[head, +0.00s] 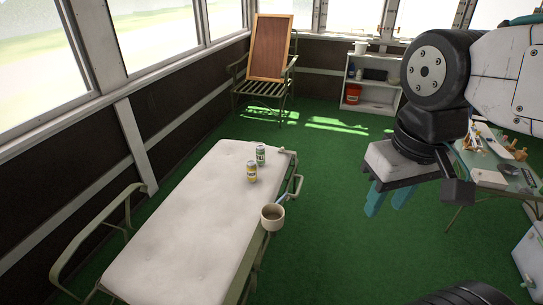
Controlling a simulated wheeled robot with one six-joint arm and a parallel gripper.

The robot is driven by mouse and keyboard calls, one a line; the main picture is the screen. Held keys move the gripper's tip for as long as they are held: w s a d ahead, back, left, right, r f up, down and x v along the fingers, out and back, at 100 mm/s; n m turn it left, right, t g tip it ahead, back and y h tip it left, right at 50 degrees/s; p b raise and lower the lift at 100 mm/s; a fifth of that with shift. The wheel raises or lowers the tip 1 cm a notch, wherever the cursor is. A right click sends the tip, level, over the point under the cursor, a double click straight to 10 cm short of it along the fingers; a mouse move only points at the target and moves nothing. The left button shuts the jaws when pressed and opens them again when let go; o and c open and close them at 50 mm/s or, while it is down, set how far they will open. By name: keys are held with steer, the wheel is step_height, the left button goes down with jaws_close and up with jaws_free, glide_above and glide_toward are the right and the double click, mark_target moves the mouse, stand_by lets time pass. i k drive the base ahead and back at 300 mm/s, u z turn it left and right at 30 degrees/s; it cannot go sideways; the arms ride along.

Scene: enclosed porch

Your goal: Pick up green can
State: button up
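A green and white can (261,155) stands upright near the far right end of a white cushioned lounger (175,230). A yellow can (251,172) stands upright just in front of it and slightly left, close enough that I cannot tell whether they touch. My gripper (386,203) hangs at the right, over the green floor, well apart from both cans. Its two teal fingers point down with a gap between them, and nothing shows between them.
A wooden-backed chair (268,60) and a white shelf (371,80) stand at the back. A table with small items (492,180) is at the right. Green floor (320,240) between lounger and table is clear.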

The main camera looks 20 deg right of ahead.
mark_target(260, 149)
steer(key=z, duration=1.25)
steer(key=i, duration=3.95)
steer(key=u, duration=3.7)
